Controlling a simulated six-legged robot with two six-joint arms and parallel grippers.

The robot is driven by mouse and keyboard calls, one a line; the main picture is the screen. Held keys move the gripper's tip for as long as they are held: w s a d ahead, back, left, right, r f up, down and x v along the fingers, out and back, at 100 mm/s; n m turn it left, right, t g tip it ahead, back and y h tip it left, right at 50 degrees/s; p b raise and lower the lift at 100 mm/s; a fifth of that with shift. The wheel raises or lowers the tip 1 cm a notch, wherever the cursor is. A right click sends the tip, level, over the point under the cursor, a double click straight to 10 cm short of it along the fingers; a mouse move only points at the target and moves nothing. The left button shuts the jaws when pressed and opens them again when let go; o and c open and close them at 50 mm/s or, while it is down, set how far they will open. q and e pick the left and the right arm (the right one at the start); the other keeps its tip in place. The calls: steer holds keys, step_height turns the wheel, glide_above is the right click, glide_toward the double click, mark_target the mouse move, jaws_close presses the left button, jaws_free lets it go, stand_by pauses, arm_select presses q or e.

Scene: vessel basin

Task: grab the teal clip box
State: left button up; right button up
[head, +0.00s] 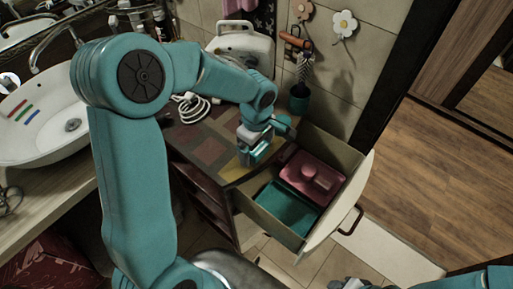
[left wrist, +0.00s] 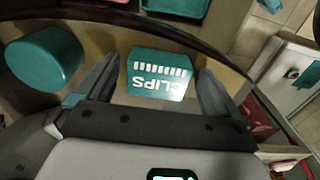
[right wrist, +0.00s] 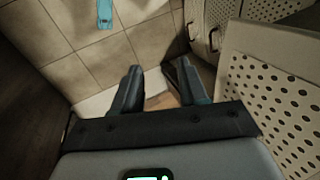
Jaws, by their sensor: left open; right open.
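The teal clip box (left wrist: 158,76), with white "CLIPS" lettering upside down, lies between the two fingers of my left gripper (left wrist: 161,66) in the left wrist view. The fingers are open, with a gap showing on each side of the box. In the head view my left gripper (head: 262,143) is low over the right end of the patterned counter, and the box (head: 257,154) shows teal just under it, partly hidden. My right gripper (right wrist: 158,76) is open and empty in the right wrist view, with tiled floor beyond.
An open drawer (head: 344,187) below the counter holds a maroon box (head: 311,178) and a teal container (head: 285,209). A basin (head: 38,115) is at left.

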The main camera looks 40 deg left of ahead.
arm_select(q)
steer(key=shift+w, duration=0.15)
steer(key=c, duration=1)
steer(key=shift+c, duration=0.2)
steer(key=shift+r, duration=0.1)
